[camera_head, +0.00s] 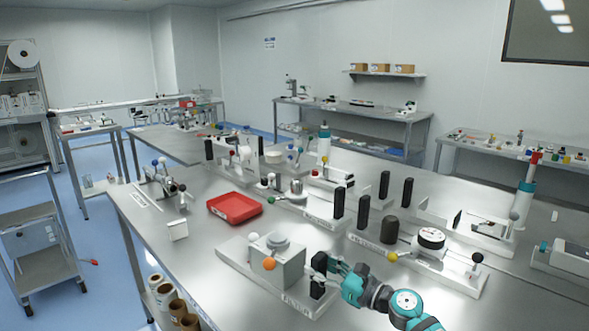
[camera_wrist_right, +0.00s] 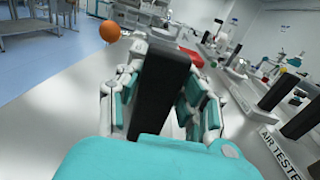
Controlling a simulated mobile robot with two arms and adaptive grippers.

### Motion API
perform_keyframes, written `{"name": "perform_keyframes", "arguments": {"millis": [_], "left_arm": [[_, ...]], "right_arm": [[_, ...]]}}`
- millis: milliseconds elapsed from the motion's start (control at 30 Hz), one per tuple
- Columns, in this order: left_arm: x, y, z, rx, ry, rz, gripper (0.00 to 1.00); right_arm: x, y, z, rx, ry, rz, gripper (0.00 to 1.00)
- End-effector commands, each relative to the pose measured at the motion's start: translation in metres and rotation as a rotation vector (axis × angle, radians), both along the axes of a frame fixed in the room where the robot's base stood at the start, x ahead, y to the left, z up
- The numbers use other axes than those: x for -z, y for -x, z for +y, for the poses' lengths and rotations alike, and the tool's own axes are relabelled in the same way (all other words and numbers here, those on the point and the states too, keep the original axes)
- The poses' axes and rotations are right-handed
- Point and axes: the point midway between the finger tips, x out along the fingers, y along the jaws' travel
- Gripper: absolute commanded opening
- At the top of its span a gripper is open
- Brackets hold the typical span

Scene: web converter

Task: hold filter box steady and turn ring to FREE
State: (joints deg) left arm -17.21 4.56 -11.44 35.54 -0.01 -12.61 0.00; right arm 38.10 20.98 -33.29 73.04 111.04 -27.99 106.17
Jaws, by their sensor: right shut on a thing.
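The grey filter box (camera_head: 284,270) stands on a white base plate marked FILTER (camera_head: 240,252). On its top is a round grey ring (camera_head: 278,240). An orange ball knob (camera_head: 268,263) sits at its front, and it also shows in the wrist view (camera_wrist_right: 110,31). A white ball (camera_head: 253,237) is at its left edge. My right gripper (camera_head: 322,268) is at the right side of the box, shut on a black upright post (camera_wrist_right: 161,90). The post fills the space between the fingers. Any mark on the ring is too small to read. My left gripper is not in view.
A red tray (camera_head: 234,208) lies behind and left of the box. Cardboard rolls (camera_head: 166,295) sit below the table's left edge. Bare tabletop lies left of the box.

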Motion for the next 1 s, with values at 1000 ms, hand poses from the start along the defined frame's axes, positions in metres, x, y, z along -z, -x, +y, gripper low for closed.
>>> {"name": "perform_keyframes", "arguments": {"millis": [1000], "left_arm": [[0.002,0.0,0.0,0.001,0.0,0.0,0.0]], "right_arm": [[0.016,0.002,0.001,-0.005,0.013,0.011,0.0]]}}
